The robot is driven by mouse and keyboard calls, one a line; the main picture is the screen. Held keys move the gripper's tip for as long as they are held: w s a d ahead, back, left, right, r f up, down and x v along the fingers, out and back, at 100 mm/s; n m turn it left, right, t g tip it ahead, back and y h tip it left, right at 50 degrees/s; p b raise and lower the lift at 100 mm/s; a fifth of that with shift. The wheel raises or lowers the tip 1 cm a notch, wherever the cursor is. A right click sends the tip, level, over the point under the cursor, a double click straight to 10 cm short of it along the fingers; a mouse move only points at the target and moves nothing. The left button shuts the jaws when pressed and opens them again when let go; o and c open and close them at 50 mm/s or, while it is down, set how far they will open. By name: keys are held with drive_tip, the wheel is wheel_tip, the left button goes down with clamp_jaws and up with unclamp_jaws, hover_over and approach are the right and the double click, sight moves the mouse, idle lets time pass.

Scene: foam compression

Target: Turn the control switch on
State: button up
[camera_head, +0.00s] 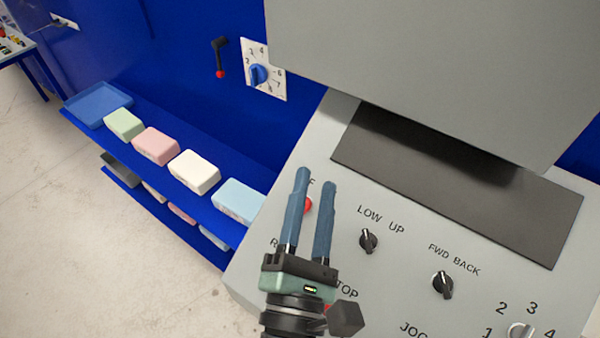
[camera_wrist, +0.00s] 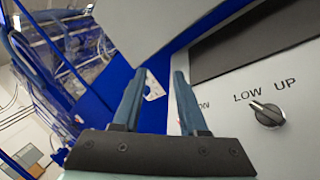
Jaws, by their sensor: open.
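The grey control panel (camera_head: 420,195) slopes across the right of the head view. My gripper (camera_head: 316,180) is open and empty over its left part, blue-grey fingers pointing away from the camera; it also shows in the wrist view (camera_wrist: 159,75). I cannot tell which control is the control switch, or whether the gripper touches the panel.
A black FWD BACK knob (camera_head: 442,284) and a numbered dial (camera_head: 521,331) are further right. A large grey housing (camera_head: 440,60) overhangs the panel. Foam blocks (camera_head: 155,145) lie on a blue shelf (camera_head: 240,160) at left. A blue dial (camera_head: 258,75) is on the back wall.

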drive_tip(key=s+f+n+y+p, duration=0.1)
drive_tip(key=s+f+n, duration=0.1)
drive_tip(key=f+n, duration=0.1)
drive_tip(key=s+a+f+n+g+y, duration=0.1)
drive_tip(key=s+f+n, duration=0.1)
drive_tip(key=n, duration=0.4)
drive_tip(key=s+f+n+g+y+p, duration=0.1)
drive_tip(key=s+f+n+y, duration=0.1)
drive_tip(key=n, duration=0.3)
drive_tip(key=shift+s+a+f+p, duration=0.35)
drive_tip(key=shift+s+f, duration=0.2)
drive_tip(key=shift+f, duration=0.3)
drive_tip(key=shift+w+f+n, duration=0.1)
drive_tip(key=shift+n, duration=0.3)
drive_tip(key=w+p, duration=0.4)
drive_tip(key=w, duration=0.6)
drive_tip(key=shift+w, duration=0.4)
drive_tip(key=shift+w+p, duration=0.3)
drive_tip(key=shift+w, duration=0.6)
clamp_jaws()
